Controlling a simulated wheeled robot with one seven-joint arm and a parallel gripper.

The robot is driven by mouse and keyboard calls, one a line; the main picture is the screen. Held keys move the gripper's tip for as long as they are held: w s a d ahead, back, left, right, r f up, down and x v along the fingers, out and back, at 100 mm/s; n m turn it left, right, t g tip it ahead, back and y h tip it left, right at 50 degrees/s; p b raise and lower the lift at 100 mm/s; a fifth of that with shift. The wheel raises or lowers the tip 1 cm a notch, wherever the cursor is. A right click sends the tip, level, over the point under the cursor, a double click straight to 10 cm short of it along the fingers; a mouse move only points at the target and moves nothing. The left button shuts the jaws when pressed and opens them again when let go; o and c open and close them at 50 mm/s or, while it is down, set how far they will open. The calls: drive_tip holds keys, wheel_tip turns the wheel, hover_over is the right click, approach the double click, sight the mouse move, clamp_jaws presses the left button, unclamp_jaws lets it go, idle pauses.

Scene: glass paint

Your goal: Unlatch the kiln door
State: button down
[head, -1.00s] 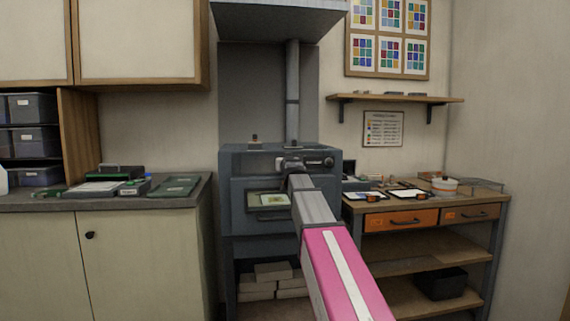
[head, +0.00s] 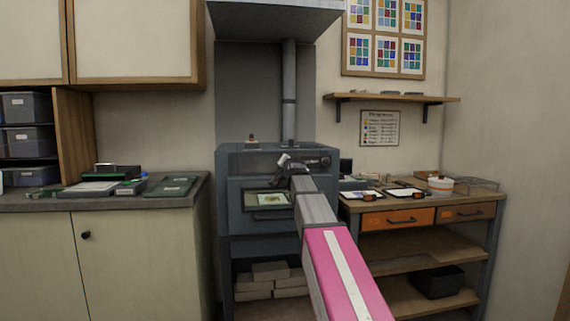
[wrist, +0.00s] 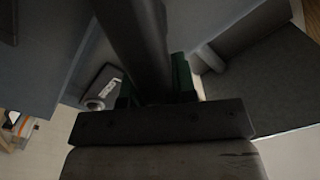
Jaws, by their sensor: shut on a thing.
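The blue-grey kiln (head: 250,155) stands in the middle of the head view. Its door (head: 242,205) has a small window (head: 268,199) with a coloured glass piece showing behind it, and looks closed. My gripper (head: 284,165) is at the upper front of the kiln, above the window, and is tilted. In the wrist view my gripper (wrist: 155,90) has green fingers on either side of a dark bar (wrist: 135,40), which looks like the latch handle. It is shut on that bar. My arm and gripper hide most of the latch in the head view.
A worktable (head: 420,205) with orange drawers stands right of the kiln. A grey counter (head: 120,202) with green trays is on the left. Bricks (head: 270,270) lie under the kiln, and a hood (head: 275,15) hangs above it.

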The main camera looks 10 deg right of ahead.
drive_tip(key=f+m, duration=0.1)
drive_tip(key=m, duration=0.2)
drive_tip(key=d+f+m, duration=0.1)
drive_tip(key=m, duration=0.2)
drive_tip(key=f+m, duration=0.1)
drive_tip(key=m, duration=0.3)
drive_tip(key=shift+d, duration=0.25)
drive_tip(key=shift+f+m, duration=0.1)
drive_tip(key=shift+m, duration=0.2)
drive_tip(key=c, duration=0.9)
unclamp_jaws()
drive_tip(key=shift+s, duration=0.1)
drive_tip(key=s, duration=1)
drive_tip(key=shift+s, duration=0.35)
